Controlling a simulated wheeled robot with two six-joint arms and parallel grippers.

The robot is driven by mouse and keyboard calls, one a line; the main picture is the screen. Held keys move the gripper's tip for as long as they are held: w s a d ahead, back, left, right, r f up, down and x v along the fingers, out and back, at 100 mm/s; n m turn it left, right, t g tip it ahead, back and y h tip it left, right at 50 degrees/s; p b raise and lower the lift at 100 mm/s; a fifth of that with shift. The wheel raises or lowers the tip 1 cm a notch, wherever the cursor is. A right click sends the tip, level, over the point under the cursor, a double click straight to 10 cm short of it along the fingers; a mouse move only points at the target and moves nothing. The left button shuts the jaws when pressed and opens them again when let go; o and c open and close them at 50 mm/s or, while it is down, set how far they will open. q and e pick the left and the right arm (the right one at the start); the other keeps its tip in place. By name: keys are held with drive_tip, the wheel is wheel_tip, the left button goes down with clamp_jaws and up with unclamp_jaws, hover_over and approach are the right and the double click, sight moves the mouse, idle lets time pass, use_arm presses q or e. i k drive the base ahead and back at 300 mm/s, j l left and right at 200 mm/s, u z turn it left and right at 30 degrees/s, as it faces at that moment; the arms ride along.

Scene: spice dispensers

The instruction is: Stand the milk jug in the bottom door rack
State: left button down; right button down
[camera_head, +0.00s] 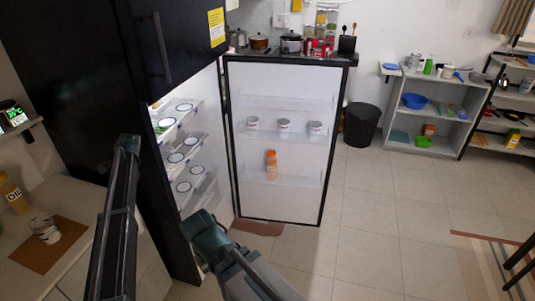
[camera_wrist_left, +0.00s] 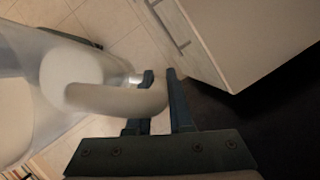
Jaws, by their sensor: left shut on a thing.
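The milk jug (camera_wrist_left: 35,90) is a pale translucent vessel with a thick curved handle (camera_wrist_left: 118,101), seen at the left of the left wrist view. My left gripper (camera_wrist_left: 159,76) is shut on the handle and holds the jug over tiled floor. I do not make out jug or left gripper in the head view. The fridge door (camera_head: 283,208) stands wide open. Its bottom door rack (camera_head: 300,182) holds one orange bottle (camera_head: 271,164) left of centre, with free room to its right. My right arm shows, but its gripper is out of view.
The rack above holds three white cups (camera_head: 284,126). The fridge interior shelves (camera_head: 184,142) hold several round dishes. A counter with an oil bottle (camera_head: 12,194) and a jar (camera_head: 45,230) is at left. A drawer cabinet (camera_wrist_left: 235,40) is close in the wrist view.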

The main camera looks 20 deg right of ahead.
sight(303, 185)
drive_tip(key=l, duration=0.8)
drive_tip(key=i+l+u, duration=0.1)
drive_tip(key=l, duration=0.3)
drive_tip(key=i+l, duration=0.2)
drive_tip(key=l, duration=0.2)
drive_tip(key=i+l+u, duration=0.15)
drive_tip(key=l, duration=0.25)
drive_tip(key=i+l+u, duration=0.1)
drive_tip(key=l, duration=0.3)
